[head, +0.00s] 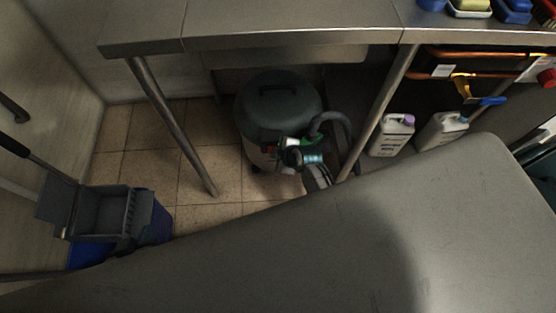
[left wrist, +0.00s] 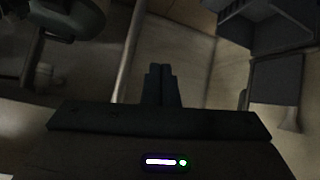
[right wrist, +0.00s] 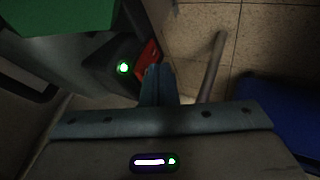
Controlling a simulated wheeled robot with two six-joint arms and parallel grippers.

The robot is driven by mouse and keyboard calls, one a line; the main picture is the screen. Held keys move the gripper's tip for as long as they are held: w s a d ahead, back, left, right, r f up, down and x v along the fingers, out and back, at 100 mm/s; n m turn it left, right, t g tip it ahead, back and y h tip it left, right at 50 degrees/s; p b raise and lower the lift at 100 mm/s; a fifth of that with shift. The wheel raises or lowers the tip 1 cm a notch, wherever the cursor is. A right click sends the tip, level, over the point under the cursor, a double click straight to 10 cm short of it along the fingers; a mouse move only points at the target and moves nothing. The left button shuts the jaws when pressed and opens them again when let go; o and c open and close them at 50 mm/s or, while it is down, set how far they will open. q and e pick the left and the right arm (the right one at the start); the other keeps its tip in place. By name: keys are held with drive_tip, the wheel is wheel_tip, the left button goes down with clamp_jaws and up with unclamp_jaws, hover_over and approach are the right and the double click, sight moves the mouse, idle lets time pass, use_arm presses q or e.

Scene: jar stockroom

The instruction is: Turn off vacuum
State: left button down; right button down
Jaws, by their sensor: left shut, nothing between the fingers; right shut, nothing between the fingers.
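The vacuum (head: 265,110) stands on the floor under the far counter, with a dark domed lid and a thick hose. In the right wrist view, its side has a green block (right wrist: 60,15), a lit green light (right wrist: 124,68) and a red switch (right wrist: 148,53). My right gripper (right wrist: 157,70) is shut and empty, its tips at or very near the red switch; I cannot tell whether they touch. My left gripper (left wrist: 162,70) is shut and empty, apart from the vacuum's dark round body (left wrist: 70,15) at upper left. The near table hides much of my arms.
A grey table (head: 400,215) fills the front. Metal legs (head: 172,125) of the far counter (head: 290,22) stand either side of the vacuum. A mop bucket (head: 155,222) is at left. White jugs (head: 392,138) stand at right. Tiled floor (head: 205,125) is clear left of the vacuum.

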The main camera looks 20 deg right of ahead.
use_arm(q)
drive_tip(key=shift+r, duration=0.1)
use_arm(e)
drive_tip(key=shift+w, duration=0.15)
drive_tip(key=shift+w+r+p, duration=0.1)
drive_tip(key=shift+r+p, duration=0.1)
drive_tip(key=shift+p, duration=0.2)
use_arm(q)
drive_tip(key=shift+s+a+r+m+g+p, duration=0.35)
drive_tip(key=shift+g+p, duration=0.2)
drive_tip(key=shift+g, duration=0.25)
use_arm(e)
drive_tip(key=shift+w+d+g, duration=0.1)
drive_tip(key=shift+w+g, duration=0.1)
drive_tip(key=shift+g, duration=0.2)
use_arm(q)
drive_tip(key=shift+r+p, duration=0.9)
drive_tip(key=shift+p, duration=0.05)
use_arm(e)
drive_tip(key=shift+r, duration=0.7)
use_arm(q)
drive_tip(key=shift+a, duration=0.1)
